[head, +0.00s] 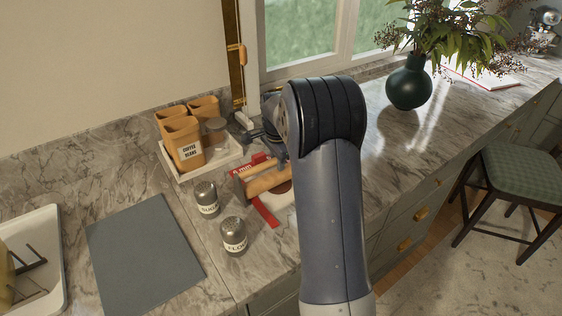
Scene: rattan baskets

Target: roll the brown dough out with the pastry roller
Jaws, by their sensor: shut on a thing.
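The pastry roller (265,182) is a light wooden cylinder with a grey end at its left. It lies low over a red-and-white mat (267,214) on the marble counter. A small patch of brown dough (284,188) shows just below the roller, against the white of the mat; the rest is hidden by the roller and my arm. My gripper (276,150) is at the roller's upper side, partly hidden behind my arm, and is shut on the roller. The exact contact is hidden.
Two shakers (233,235) stand close to the mat's left. A tray (216,164) with orange canisters stands behind it. A grey board (145,255) lies at left. A dark green vase (408,84) stands at back right. Counter right of my arm is mostly clear.

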